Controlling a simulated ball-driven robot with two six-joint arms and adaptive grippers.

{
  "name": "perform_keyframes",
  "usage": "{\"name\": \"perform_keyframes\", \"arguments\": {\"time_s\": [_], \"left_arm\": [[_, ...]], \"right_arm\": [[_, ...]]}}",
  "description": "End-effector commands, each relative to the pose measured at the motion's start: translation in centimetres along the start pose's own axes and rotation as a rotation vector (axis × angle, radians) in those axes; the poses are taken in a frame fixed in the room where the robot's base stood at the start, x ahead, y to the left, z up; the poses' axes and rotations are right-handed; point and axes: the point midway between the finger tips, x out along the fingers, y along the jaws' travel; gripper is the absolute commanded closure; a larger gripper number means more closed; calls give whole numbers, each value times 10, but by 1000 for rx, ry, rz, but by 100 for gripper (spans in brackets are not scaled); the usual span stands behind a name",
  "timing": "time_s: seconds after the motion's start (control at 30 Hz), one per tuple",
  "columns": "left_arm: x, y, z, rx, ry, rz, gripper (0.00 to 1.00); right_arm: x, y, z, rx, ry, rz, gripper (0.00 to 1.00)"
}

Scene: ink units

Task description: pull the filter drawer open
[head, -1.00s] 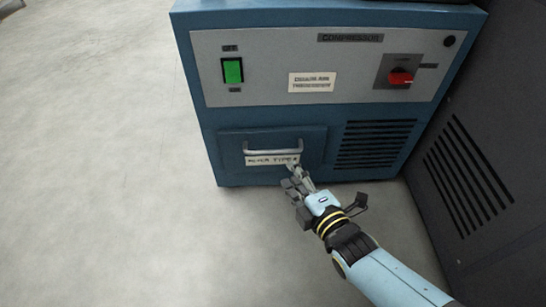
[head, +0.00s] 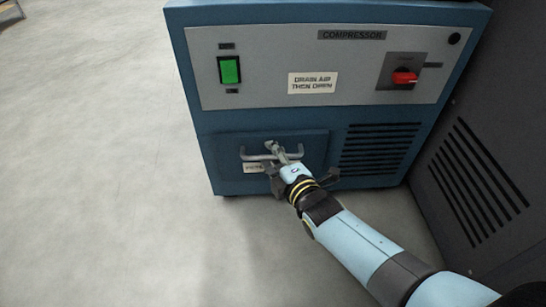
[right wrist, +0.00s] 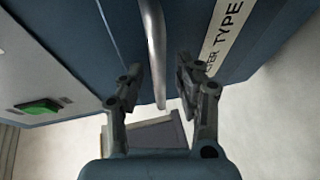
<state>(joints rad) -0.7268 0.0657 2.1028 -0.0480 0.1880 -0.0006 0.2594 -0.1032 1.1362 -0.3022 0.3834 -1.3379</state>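The filter drawer (head: 226,147) is a dark blue panel low on the blue compressor's front and looks shut. Its grey bar handle (head: 250,157) sits above a pale label (head: 251,168), which my gripper partly hides. My right gripper (head: 277,150) is at the middle of the handle. In the right wrist view, the fingers of my right gripper (right wrist: 158,82) are apart, with the handle (right wrist: 154,45) running between them and a gap on each side. The label also shows there (right wrist: 222,38). My left gripper is out of view.
Above the drawer, the grey panel carries a green switch (head: 230,70), a red knob (head: 404,77) and a drain-air notice (head: 313,83). A vent (head: 379,147) lies right of the drawer. A dark cabinet (head: 475,180) stands close on the right. The floor (head: 130,220) in front and left is clear.

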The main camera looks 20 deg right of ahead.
Motion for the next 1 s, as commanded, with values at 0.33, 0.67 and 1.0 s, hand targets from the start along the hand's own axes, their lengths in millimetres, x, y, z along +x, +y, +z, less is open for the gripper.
{"name": "perform_keyframes", "arguments": {"time_s": [0.33, 0.67, 1.0], "left_arm": [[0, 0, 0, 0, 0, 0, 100], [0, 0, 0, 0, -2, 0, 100], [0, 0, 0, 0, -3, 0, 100]], "right_arm": [[0, 0, 0, 0, 0, 0, 88], [0, 0, 0, 0, 0, 1, 100], [-2, 1, 2, 1, 0, 1, 100]]}}
